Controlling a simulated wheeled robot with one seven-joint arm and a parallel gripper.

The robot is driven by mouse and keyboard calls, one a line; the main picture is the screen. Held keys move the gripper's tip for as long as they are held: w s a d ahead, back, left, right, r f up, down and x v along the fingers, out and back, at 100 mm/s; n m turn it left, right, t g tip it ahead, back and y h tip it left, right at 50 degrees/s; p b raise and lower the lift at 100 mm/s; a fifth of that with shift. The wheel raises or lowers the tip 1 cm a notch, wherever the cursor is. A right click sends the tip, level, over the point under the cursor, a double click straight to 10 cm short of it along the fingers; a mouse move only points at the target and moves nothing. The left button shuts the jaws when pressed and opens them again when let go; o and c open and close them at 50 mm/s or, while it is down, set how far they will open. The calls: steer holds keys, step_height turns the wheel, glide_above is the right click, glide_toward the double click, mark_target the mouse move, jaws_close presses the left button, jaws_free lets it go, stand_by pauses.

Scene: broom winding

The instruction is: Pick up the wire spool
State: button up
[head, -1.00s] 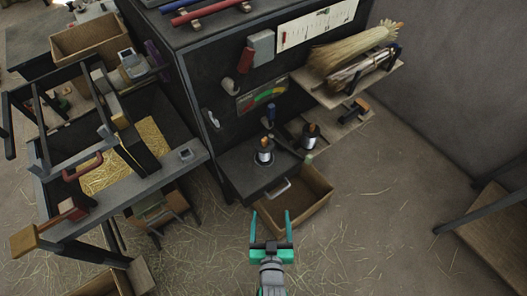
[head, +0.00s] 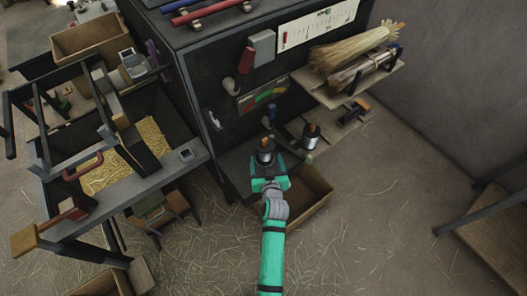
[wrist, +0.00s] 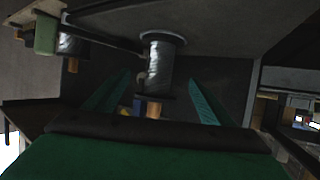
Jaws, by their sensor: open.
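A wire spool (head: 264,157) with silvery windings and dark flanges stands upright on the dark shelf of the cabinet. In the wrist view the spool (wrist: 158,68) lies between my two green fingers, with a gap on each side. My gripper (head: 267,172) is open and reaches the spool from the front; it also shows in the wrist view (wrist: 160,78). The fingertips are partly hidden in the head view. A second, similar spool (head: 311,136) stands to the right, apart from the gripper; it is at the left in the wrist view (wrist: 72,44).
An open wooden drawer (head: 312,205) is below and right of my gripper. A bench with a straw-filled tray (head: 120,160) is at left. A broom-straw bundle (head: 350,55) lies on a shelf at upper right.

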steer(key=shift+x, duration=1.4)
steer(key=shift+f+x, duration=0.25)
steer(key=shift+x, duration=1.8)
steer(key=shift+d+r, duration=0.1)
steer(key=shift+r, duration=0.05)
steer(key=c, duration=1.5)
